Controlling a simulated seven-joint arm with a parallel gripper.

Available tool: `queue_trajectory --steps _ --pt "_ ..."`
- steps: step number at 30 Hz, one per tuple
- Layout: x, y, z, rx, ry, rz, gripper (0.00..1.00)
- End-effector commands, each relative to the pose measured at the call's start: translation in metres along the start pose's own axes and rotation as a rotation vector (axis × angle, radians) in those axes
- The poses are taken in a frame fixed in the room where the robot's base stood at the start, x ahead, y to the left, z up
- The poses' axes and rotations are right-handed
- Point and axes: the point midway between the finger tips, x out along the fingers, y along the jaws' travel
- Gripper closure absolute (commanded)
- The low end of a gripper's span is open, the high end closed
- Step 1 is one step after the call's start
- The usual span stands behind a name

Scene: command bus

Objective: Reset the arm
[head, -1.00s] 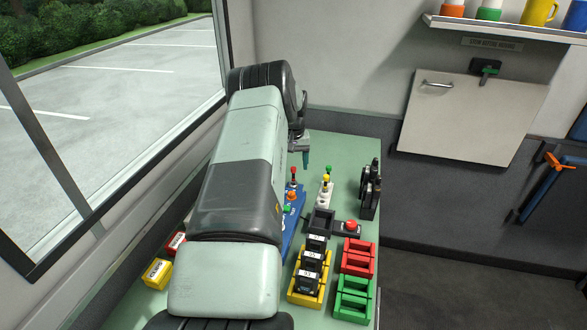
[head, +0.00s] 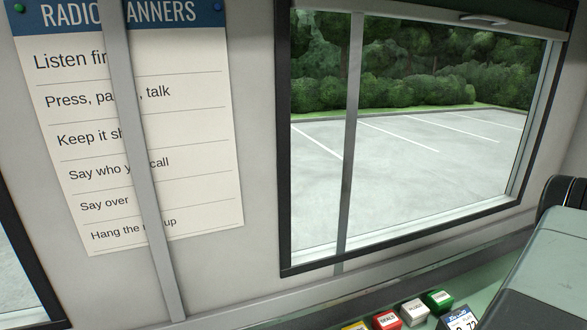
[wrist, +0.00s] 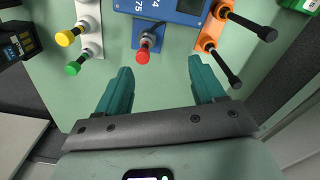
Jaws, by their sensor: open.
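In the wrist view my gripper (wrist: 160,90) is open, its two teal fingers spread apart with nothing between them. It is above the green bench top (wrist: 160,112). A red-knobbed lever (wrist: 143,53) on a blue panel (wrist: 180,10) is ahead of the gap between the fingers. In the head view only part of my arm shows at the right edge, and the gripper is out of that picture.
A white panel with yellow (wrist: 66,38) and green knobs (wrist: 73,68) is at left; an orange panel (wrist: 211,33) with black-tipped levers is at right. A dark block (wrist: 18,42) is at far left. Small labelled boxes (head: 415,311) line the bench under the window in the head view.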

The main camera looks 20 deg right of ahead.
Motion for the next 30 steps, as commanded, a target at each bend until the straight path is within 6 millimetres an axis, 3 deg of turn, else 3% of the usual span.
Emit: queue_trajectory --steps 4,8,12,14,18,21,24,30 --pt "-0.069 -0.079 0.001 -0.094 0.048 -0.004 0.31" --pt "-0.132 -0.154 0.024 -0.189 0.087 -0.014 0.31" --pt "-0.195 -0.23 0.07 -0.299 0.13 -0.035 0.31" --pt "-0.22 -0.259 0.096 -0.35 0.148 -0.045 0.31" --pt "-0.273 -0.316 0.17 -0.475 0.191 -0.077 0.31" --pt "-0.303 -0.345 0.233 -0.573 0.221 -0.106 0.31" --pt "-0.327 -0.36 0.296 -0.67 0.248 -0.136 0.31" --pt "-0.349 -0.358 0.42 -0.871 0.3 -0.206 0.31"
